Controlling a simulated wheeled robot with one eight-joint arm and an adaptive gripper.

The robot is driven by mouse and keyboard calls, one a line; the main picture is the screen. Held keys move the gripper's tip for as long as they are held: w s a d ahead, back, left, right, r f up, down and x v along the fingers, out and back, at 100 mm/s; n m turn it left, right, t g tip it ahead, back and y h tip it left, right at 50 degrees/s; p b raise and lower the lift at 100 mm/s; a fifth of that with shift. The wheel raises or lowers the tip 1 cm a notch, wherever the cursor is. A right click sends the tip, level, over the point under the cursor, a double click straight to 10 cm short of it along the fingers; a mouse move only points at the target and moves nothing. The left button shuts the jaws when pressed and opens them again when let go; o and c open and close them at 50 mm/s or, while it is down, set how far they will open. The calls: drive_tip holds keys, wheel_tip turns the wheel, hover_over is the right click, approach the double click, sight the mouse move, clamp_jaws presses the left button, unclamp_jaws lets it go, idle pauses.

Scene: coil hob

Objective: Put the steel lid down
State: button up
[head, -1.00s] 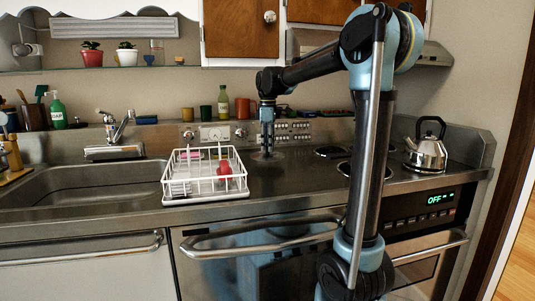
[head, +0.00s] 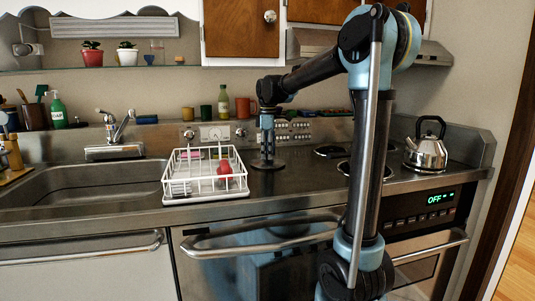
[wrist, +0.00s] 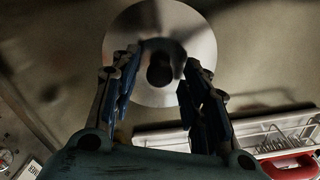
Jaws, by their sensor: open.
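The steel lid (wrist: 195,40) is a shiny round disc with a dark knob at its middle in the wrist view. In the head view the lid (head: 267,165) appears as a small flat disc that looks to lie on the steel counter, just right of the white dish rack. My gripper (wrist: 160,68) points down over it with its fingers apart on either side of the knob. Gaps show between the fingers and the knob. In the head view my gripper (head: 267,152) hides part of the lid.
The white dish rack (head: 178,191) holds a red item (head: 224,167) and stands close to the left. The sink (head: 80,187) lies farther left. Hob coils (head: 333,152) and a kettle (head: 427,152) are to the right. Cups and a bottle (head: 223,102) stand behind.

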wheel_tip(320, 180, up, 12)
idle(0.6)
